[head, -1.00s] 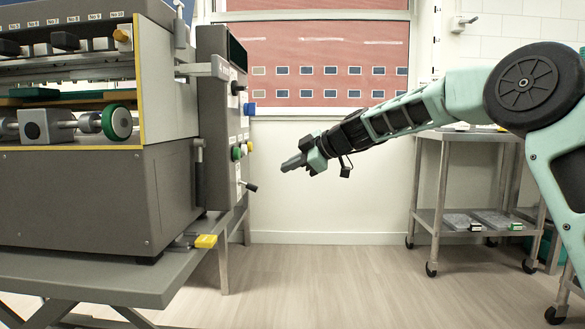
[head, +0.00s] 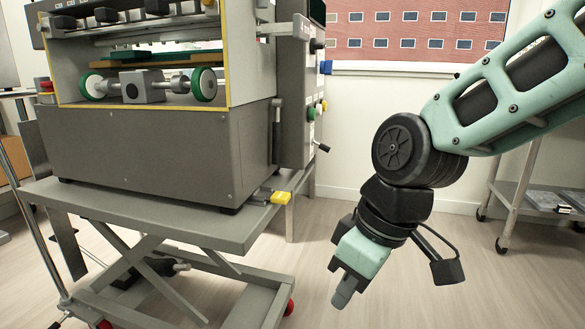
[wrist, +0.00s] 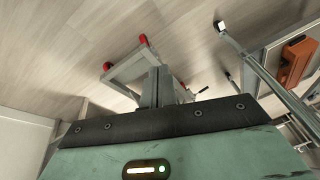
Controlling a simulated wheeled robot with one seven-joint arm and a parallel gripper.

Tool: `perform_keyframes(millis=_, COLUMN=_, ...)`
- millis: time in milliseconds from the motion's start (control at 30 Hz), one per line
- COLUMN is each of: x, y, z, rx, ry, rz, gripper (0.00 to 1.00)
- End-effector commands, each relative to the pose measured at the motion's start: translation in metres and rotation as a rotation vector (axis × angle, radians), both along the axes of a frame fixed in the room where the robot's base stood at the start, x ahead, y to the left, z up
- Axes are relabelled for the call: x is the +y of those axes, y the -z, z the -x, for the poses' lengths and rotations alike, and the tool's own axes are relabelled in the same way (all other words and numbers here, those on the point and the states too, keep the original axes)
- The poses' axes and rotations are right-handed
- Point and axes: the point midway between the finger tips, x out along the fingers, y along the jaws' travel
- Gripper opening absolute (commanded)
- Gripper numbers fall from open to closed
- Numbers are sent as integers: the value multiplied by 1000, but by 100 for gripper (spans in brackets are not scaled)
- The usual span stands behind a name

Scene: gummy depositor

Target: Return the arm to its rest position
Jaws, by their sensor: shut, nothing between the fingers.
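My gripper (head: 345,290) hangs at the lower middle of the head view, pointing down and a little left, with its fingers together and nothing in them. My arm bends at a dark round joint above it. The gripper is in open air over the floor, to the right of the gummy depositor (head: 175,152) and apart from it.
The depositor stands on a grey lift cart (head: 140,215) with a yellow-handled lever (head: 280,197) at its right edge. A control panel (head: 298,95) with knobs stands behind. A metal trolley (head: 515,195) is at the right. The floor between is clear.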

Motion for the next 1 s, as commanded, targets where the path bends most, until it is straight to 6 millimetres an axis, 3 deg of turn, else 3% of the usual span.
perform_keyframes(millis=33, x=-9, y=3, z=25, rx=24, ry=28, rz=42, gripper=0)
perform_keyframes(millis=100, x=-23, y=11, z=53, rx=54, ry=83, rz=95, gripper=0)
perform_keyframes(millis=333, x=-74, y=26, z=123, rx=99, ry=244, rz=243, gripper=0)
perform_keyframes(millis=667, x=-70, y=-52, z=118, rx=102, ry=243, rz=233, gripper=0)
perform_keyframes(millis=1000, x=-69, y=-159, z=117, rx=102, ry=243, rz=232, gripper=0)
